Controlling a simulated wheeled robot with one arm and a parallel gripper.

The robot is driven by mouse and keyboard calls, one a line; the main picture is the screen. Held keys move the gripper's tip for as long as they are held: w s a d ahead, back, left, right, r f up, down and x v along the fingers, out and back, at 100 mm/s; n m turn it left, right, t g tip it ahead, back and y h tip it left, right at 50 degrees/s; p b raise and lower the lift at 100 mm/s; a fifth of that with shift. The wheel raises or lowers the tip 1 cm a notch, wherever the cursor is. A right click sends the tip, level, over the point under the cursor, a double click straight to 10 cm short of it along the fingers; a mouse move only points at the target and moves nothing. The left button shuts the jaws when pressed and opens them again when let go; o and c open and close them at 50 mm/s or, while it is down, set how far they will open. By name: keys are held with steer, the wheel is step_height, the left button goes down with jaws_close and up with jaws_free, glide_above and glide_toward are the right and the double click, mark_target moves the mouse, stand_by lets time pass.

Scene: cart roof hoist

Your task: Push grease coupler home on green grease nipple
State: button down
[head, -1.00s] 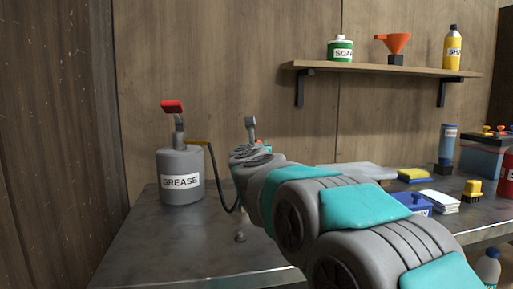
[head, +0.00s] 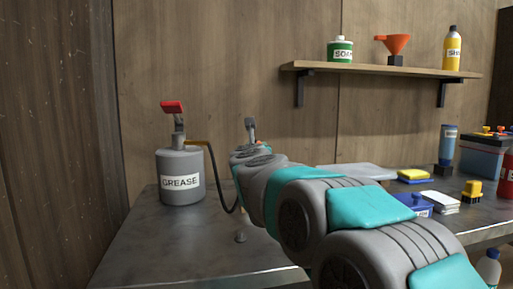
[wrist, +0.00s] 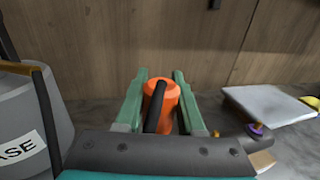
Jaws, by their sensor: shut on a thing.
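My gripper (wrist: 160,77) shows in the wrist view with two green fingers, one on each side of an orange cylinder that I take as the grease coupler (wrist: 170,97). It is shut on this coupler. A black hose lies across the coupler's near side. In the head view my arm hides the coupler and most of the gripper. The grease pump (head: 181,172), a grey can labelled GREASE with a red handle, stands to the left, and its black hose (head: 220,187) runs behind my arm. I cannot make out the green grease nipple in either view.
A purple and yellow knob (wrist: 257,129) and a pale slab (wrist: 268,104) lie right of my gripper. The bench front left is mostly clear. A shelf (head: 380,69) hangs on the wall behind.

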steer(key=shift+f+b, duration=1.4)
steer(key=shift+b, duration=0.2)
stand_by(0.3)
steer(key=shift+c, duration=2.2)
jaws_free()
steer(key=shift+s, duration=0.1)
steer(key=s+b, duration=0.1)
steer(key=s, duration=0.6)
steer(key=shift+s, duration=0.35)
steer(key=shift+r, duration=0.1)
